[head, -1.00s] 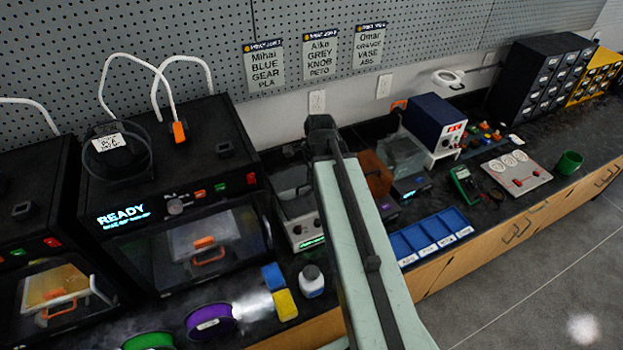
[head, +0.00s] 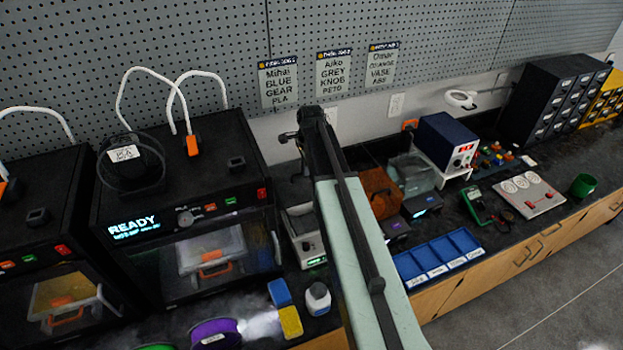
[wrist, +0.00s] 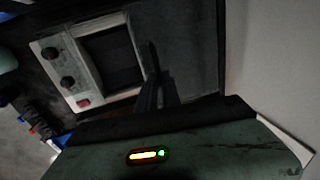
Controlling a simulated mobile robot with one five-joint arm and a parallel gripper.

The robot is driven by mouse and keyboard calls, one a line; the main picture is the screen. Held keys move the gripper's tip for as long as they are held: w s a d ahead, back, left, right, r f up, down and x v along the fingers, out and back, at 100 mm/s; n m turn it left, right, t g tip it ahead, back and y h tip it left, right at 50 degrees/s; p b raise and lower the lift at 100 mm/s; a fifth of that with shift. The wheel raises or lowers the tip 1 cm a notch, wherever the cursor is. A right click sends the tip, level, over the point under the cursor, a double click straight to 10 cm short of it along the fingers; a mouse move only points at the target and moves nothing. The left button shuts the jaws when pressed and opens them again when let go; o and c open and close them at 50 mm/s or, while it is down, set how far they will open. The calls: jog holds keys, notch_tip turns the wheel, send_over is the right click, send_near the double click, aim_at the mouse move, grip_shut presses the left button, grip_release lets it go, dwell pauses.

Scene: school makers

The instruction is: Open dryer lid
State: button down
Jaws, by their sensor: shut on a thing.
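The dryer (head: 303,252) is the small pale box with a green-lit display, right of the printer marked READY and partly behind my arm. In the wrist view a pale-framed device with dark and red knobs, seemingly the dryer (wrist: 61,68), shows a dark, recessed square top. My gripper (head: 288,137) is above and behind the dryer in the head view; its dark fingers (wrist: 156,85) also show in the wrist view, closed together. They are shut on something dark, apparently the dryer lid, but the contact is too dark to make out. The lid's exact angle is unclear.
Black printers (head: 190,215) stand at left. A blue bottle-side block (head: 279,292), a yellow block (head: 290,321) and a white bottle (head: 318,298) stand in front of the dryer. Blue bins (head: 437,256) and an orange-brown box (head: 380,190) are at right. The pegboard wall (head: 200,50) is behind.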

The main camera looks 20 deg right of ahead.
jog(key=shift+w, duration=0.85)
jog(key=c, duration=1.5)
grip_release()
jog(key=r+p, duration=0.2)
jog(key=s+r+p, duration=0.1)
jog(key=r+p, duration=0.4)
jog(key=shift+s+r+p, duration=0.3)
jog(key=shift+r+p, duration=0.05)
jog(key=shift+p, duration=0.05)
